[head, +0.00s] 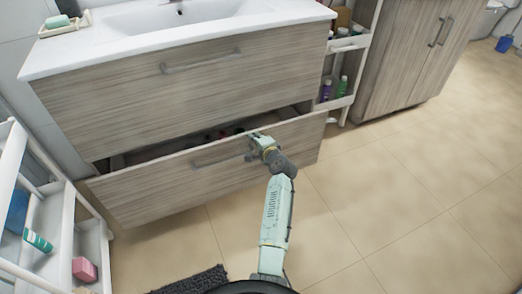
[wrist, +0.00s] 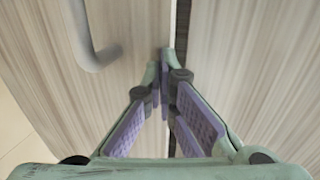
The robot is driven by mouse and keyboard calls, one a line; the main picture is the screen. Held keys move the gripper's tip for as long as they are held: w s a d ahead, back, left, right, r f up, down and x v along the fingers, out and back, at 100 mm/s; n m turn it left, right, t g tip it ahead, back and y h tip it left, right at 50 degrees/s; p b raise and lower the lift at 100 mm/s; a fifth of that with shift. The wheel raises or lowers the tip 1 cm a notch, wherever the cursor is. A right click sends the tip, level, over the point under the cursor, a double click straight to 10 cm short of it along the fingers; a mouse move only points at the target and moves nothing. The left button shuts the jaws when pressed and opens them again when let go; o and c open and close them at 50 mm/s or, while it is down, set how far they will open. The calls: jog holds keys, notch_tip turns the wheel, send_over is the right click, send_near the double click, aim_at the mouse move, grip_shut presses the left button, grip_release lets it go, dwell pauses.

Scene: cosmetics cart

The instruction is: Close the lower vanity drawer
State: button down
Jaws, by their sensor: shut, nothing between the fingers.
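The lower vanity drawer (head: 150,187) has a wood-grain front and stands partly pulled out below the shut upper drawer (head: 130,92). Some items show dimly inside the gap behind its front. Its grey bar handle (head: 215,157) is left of my gripper (head: 255,143), which is at the top edge of the drawer front. In the wrist view my gripper (wrist: 164,62) is shut with its fingertips together, at the dark gap beside the drawer front (wrist: 135,30). The handle (wrist: 92,45) is to its left, clear of the fingers. Whether the fingertips touch the front I cannot tell.
A white cart (head: 65,235) with a tube and a pink box stands at the left, close to the drawer. A white shelf (head: 335,103) with bottles stands right of the vanity. A dark mat (head: 190,282) lies in front. The tiled floor at the right is clear.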

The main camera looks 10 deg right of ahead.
jog(key=shift+w+a+b, duration=0.25)
jog(key=shift+w, duration=0.5)
jog(key=shift+w+a+b, duration=0.2)
jog(key=shift+w+b, duration=0.1)
jog(key=shift+w, duration=0.5)
jog(key=shift+w+a+b, duration=0.25)
jog(key=shift+w, duration=0.5)
